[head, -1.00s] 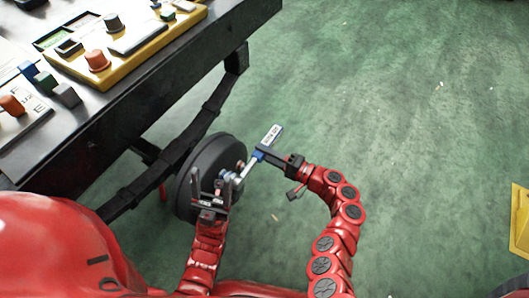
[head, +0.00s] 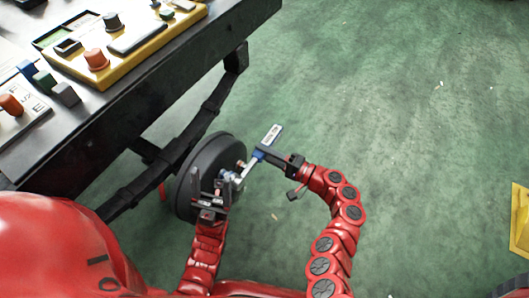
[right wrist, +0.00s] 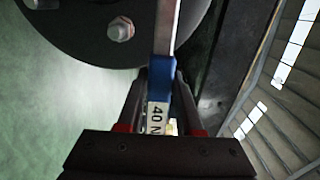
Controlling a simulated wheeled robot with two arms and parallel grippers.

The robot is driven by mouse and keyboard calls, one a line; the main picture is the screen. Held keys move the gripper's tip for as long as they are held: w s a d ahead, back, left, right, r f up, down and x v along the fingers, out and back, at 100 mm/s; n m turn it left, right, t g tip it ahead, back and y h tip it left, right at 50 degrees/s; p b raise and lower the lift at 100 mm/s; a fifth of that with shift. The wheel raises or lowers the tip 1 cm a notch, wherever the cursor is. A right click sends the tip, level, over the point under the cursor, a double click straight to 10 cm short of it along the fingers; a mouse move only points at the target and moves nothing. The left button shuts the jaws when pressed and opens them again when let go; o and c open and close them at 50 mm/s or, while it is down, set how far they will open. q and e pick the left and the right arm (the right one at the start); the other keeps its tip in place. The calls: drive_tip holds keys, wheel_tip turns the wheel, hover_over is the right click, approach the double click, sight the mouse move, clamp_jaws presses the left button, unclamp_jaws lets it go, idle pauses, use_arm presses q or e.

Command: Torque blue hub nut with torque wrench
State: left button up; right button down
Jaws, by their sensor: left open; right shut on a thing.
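A dark round wheel hub disc (head: 205,165) stands on edge below the workbench. Light-coloured nuts or studs (head: 241,164) show on its face; I cannot tell which one is the blue hub nut. The torque wrench (head: 273,135) has a white label, a blue collar and a silver shaft whose far end is at the hub face. My right gripper (head: 271,155) is shut on the wrench near the collar. The right wrist view shows the wrench's blue collar (right wrist: 160,78), a "40 N" label and one grey nut (right wrist: 120,28) on the disc. My left gripper (head: 208,188) is open in front of the disc.
A black axle beam (head: 215,105) runs behind the disc under the workbench (head: 140,105). On the bench are a yellow panel (head: 135,45) and several coloured blocks. Green floor to the right is clear, with a yellow object (head: 520,220) at the far right edge.

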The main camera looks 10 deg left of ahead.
drive_tip(key=shift+b+x, duration=0.4)
drive_tip(key=shift+x, duration=0.55)
idle(1.8)
idle(0.3)
drive_tip(key=shift+s+f+m, duration=0.15)
drive_tip(key=shift+f+m, duration=1.05)
drive_tip(key=shift+f, duration=0.2)
drive_tip(key=shift+s+a+f+m, duration=0.15)
drive_tip(key=shift+s+f+m, duration=0.1)
drive_tip(key=shift+f+m, duration=0.5)
drive_tip(key=shift+r, duration=0.15)
drive_tip(key=shift+r, duration=0.1)
drive_tip(key=shift+w+r+n, duration=0.3)
drive_tip(key=shift+r+n, duration=0.75)
drive_tip(key=shift+n, duration=0.1)
